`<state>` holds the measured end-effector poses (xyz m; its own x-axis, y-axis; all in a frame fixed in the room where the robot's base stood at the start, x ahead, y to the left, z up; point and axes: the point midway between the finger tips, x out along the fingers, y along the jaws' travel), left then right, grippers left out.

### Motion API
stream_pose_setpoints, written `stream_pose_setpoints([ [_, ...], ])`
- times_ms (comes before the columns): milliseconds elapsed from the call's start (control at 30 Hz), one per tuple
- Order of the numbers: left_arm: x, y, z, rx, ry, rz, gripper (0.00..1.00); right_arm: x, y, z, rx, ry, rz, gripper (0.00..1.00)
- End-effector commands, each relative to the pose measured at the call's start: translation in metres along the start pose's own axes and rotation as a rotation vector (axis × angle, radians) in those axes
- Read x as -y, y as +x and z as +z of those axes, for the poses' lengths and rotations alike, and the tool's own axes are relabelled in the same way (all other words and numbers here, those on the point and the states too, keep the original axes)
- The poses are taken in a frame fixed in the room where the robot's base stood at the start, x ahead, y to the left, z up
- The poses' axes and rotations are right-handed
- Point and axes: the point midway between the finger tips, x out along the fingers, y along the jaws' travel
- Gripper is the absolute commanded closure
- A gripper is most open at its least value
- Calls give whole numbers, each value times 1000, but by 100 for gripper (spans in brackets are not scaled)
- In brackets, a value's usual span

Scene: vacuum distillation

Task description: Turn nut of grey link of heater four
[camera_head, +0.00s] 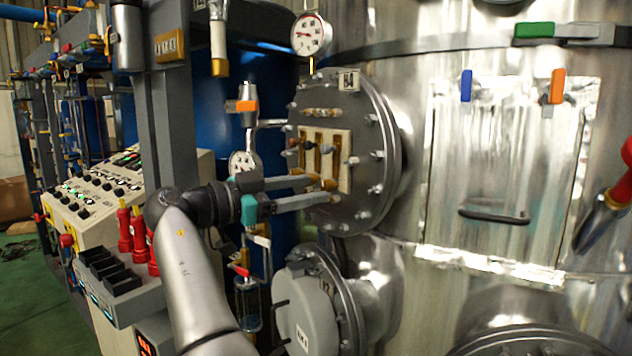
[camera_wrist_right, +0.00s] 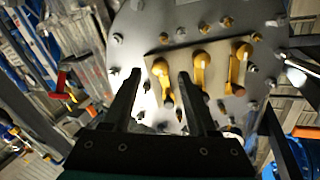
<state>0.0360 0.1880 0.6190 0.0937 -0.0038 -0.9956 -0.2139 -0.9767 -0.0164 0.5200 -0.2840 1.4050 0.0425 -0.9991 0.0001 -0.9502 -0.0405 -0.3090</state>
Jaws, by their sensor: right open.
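A round steel heater flange (camera_head: 378,160) carries a cream terminal plate (camera_head: 343,150) with several upright gold-coloured links; the plate also shows in the wrist view (camera_wrist_right: 218,62). I cannot single out a grey link. My right gripper (camera_head: 324,189) is open, its two fingers pointing at the lower part of the plate. In the wrist view the fingers (camera_wrist_right: 160,77) stand apart on either side of the leftmost gold link (camera_wrist_right: 161,70), whose rounded lower end lies between them. No grip on it shows; contact cannot be told. My left gripper is not in view.
A pressure gauge (camera_head: 310,35) sits above the flange. A second, lower flange (camera_head: 308,310) juts out below my right gripper. A control console (camera_head: 92,205) with red handles stands left. An orange-handled valve (camera_head: 246,105) and piping are close to my wrist.

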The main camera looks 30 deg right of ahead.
Motion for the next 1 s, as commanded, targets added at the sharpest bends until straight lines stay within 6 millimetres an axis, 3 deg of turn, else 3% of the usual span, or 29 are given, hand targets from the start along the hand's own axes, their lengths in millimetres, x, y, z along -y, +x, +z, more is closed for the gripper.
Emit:
stream_pose_setpoints([
  [200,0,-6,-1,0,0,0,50,0,22,0,0,-1,1,42],
  [533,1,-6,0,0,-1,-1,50,0,26,1,0,-1,0,42],
  [1000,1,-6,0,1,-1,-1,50,0,26,1,1,-1,0,93],
])
